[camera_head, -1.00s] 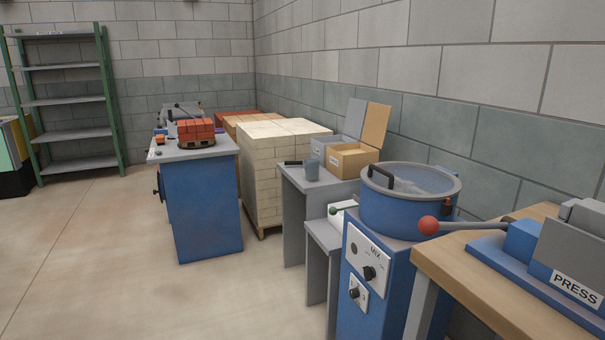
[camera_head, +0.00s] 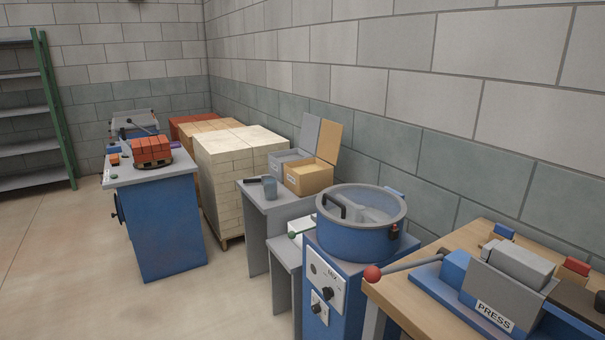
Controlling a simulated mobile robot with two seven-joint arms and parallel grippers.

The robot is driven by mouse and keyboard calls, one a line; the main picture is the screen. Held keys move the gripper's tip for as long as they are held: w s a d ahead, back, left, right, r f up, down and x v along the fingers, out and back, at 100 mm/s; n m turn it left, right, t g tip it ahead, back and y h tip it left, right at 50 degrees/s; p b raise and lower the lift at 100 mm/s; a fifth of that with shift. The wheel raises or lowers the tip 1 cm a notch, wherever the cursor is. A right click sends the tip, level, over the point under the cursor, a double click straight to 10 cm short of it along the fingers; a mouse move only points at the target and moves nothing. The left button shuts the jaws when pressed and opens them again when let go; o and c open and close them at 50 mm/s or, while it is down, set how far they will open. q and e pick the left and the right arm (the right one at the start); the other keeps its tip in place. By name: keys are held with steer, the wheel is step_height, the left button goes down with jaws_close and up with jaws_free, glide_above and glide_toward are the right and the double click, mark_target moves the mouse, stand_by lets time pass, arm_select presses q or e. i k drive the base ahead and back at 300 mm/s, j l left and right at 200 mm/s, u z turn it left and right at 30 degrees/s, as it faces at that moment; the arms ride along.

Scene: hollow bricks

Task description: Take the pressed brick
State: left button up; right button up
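The press (camera_head: 492,281) stands on a wooden bench at the lower right, with a blue base, a grey box-like body and a "PRESS" label. Its lever ends in a red ball (camera_head: 373,273) that sticks out to the left. A light grey block (camera_head: 519,262) sits at the top of the press; I cannot tell whether it is a brick or part of the machine. Neither of my grippers is in view.
A blue mixer (camera_head: 359,240) stands left of the wooden bench (camera_head: 408,306). Beyond it are a grey table with a mug (camera_head: 269,187) and open boxes, a pallet of pale bricks (camera_head: 222,178), and a blue cabinet (camera_head: 167,228) bearing red bricks (camera_head: 151,149). The floor at left is clear.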

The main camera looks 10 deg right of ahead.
mark_target(533, 271)
steer(key=z, duration=1.05)
